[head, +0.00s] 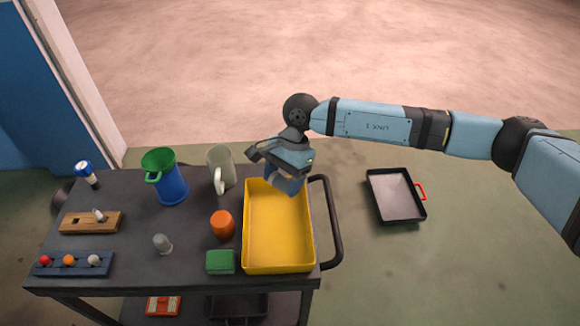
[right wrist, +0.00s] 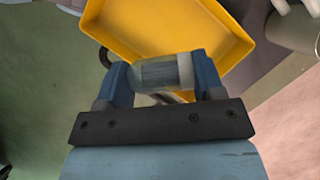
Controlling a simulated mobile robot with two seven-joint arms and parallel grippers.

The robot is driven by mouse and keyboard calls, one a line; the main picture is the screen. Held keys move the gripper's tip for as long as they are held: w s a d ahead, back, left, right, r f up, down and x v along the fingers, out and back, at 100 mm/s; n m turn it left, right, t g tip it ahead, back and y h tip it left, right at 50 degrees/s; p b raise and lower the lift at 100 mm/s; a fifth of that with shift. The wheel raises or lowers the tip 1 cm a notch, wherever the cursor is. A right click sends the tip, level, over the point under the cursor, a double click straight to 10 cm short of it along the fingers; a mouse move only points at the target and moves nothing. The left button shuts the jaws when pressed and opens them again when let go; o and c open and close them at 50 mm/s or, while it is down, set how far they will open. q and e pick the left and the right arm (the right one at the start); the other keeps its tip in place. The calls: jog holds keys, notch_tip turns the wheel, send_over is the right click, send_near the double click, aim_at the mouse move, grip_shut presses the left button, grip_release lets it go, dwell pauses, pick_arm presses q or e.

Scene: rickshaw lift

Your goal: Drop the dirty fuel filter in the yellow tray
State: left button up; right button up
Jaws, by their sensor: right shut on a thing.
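The yellow tray (head: 277,262) is on the right side of the dark cart top, and its floor looks empty where I see it. My right gripper (head: 289,183) is over the tray's far end. In the right wrist view, its two blue fingers (right wrist: 163,77) are shut on the dirty fuel filter (right wrist: 160,74), a grey cylinder with a pale end. The filter is held crosswise, with the yellow tray (right wrist: 170,30) behind it. In the head view the gripper hides most of the filter. My left gripper is not in view.
On the cart (head: 120,200) are a blue-green bucket (head: 168,182), a grey mug (head: 221,168), an orange cup (head: 222,224), a green block (head: 220,261) and a small grey cylinder (head: 162,243). A black tray (head: 396,194) lies on the floor at right. A handle (head: 334,220) borders the cart.

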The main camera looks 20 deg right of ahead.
jog(key=shift+s+a+r, duration=0.1)
jog(key=shift+a, duration=0.05)
jog(key=shift+f, duration=0.4)
jog(key=shift+f+b, duration=0.65)
jog(key=shift+f, duration=2)
jog(key=o, duration=1.1)
jog(key=shift+c, duration=0.2)
jog(key=shift+r, duration=0.1)
jog(key=b+v, duration=0.1)
jog(key=v, duration=1.2)
jog(key=shift+d+r, duration=0.2)
jog(key=shift+r, duration=0.1)
